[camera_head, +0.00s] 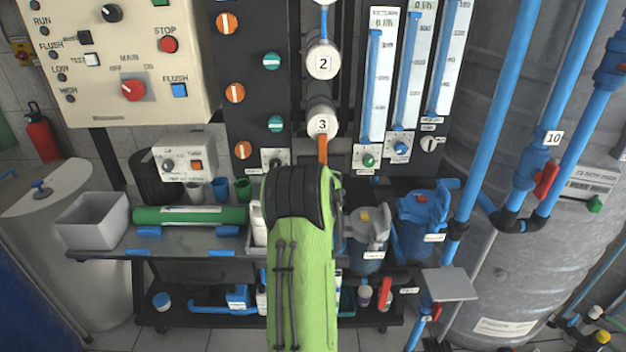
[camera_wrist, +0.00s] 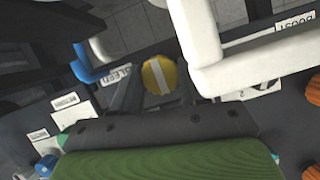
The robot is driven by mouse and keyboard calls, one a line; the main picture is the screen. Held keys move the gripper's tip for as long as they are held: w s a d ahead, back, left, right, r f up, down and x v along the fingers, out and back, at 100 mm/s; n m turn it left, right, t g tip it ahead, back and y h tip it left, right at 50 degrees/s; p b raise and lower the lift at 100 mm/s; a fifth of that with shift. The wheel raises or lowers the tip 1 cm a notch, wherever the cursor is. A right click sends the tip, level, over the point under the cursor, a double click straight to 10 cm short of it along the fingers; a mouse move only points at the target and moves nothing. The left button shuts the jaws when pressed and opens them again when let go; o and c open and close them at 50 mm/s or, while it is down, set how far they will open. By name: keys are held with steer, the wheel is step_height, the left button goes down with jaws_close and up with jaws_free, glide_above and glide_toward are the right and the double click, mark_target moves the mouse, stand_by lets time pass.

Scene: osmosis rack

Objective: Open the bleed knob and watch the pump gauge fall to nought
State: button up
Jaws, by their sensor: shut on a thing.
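The bleed knob (camera_wrist: 160,74) is a round yellow knob with a pale stripe across its face, in the upper middle of the wrist view. A partly covered label next to it seems to read BLEED (camera_wrist: 120,76). My gripper (camera_wrist: 157,90) shows in the wrist view as dark fingers beyond a dark grey body, with the knob between them; it is shut on the knob. The stripe runs nearly up and down in that view. In the head view my green arm hides my gripper and the knob. I cannot make out the pump gauge in either view.
White pipes (camera_wrist: 205,50) bend close beside the knob. A BOOST label (camera_wrist: 294,24) sits at upper right. In the head view, a control box (camera_head: 110,60) is at upper left, a blue filter housing (camera_head: 425,210) right of my arm, and a large grey tank (camera_head: 510,270) farther right.

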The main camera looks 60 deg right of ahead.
steer(key=o, duration=1.1)
steer(key=shift+c, duration=0.2)
steer(key=p+v, duration=0.1)
steer(key=v, duration=1.4)
steer(key=shift+s+a+r+p, duration=0.15)
steer(key=shift+s+a+p, duration=0.05)
steer(key=shift+a+p, duration=0.15)
